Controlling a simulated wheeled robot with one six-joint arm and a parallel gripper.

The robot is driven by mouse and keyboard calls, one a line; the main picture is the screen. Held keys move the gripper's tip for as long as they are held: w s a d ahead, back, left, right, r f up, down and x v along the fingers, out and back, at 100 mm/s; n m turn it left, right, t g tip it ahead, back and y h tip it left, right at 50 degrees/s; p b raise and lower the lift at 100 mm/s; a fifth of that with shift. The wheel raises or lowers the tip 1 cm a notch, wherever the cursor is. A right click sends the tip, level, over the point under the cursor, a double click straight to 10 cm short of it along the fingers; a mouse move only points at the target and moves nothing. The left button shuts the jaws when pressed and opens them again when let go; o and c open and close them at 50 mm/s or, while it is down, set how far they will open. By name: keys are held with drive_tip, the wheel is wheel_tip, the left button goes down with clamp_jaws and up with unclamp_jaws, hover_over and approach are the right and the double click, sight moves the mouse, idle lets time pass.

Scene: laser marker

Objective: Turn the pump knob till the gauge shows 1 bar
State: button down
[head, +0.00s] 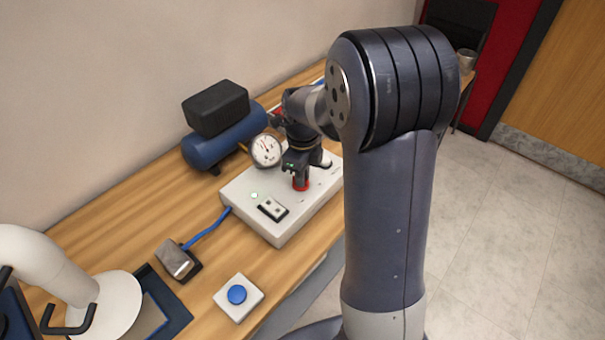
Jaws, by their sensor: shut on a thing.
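The pump knob (301,184) is red and sits on top of a white control box (243,204). Only its lower rim shows; my gripper hides the rest. My gripper (299,177) points down from above and is shut on the knob. The round gauge (265,150) with a white face stands at the back edge of the box, left of my gripper. Its needle points roughly up and to the left, but the numbers are too small to read.
A blue compressor (222,138) with a black top stands behind the box. A foot pedal (178,260) on a blue cable, a blue push button (236,294) and a white machine arm (45,262) are at the front left. Bare wooden table (130,213) lies left.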

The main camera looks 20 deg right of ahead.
idle(0.3)
drive_tip(key=c, duration=1.5)
unclamp_jaws()
wheel_tip(320, 180, up, 11)
drive_tip(key=shift+f, duration=0.2)
wheel_tip(320, 180, down, 11)
drive_tip(key=shift+r, duration=0.15)
drive_tip(key=shift+r, duration=0.15)
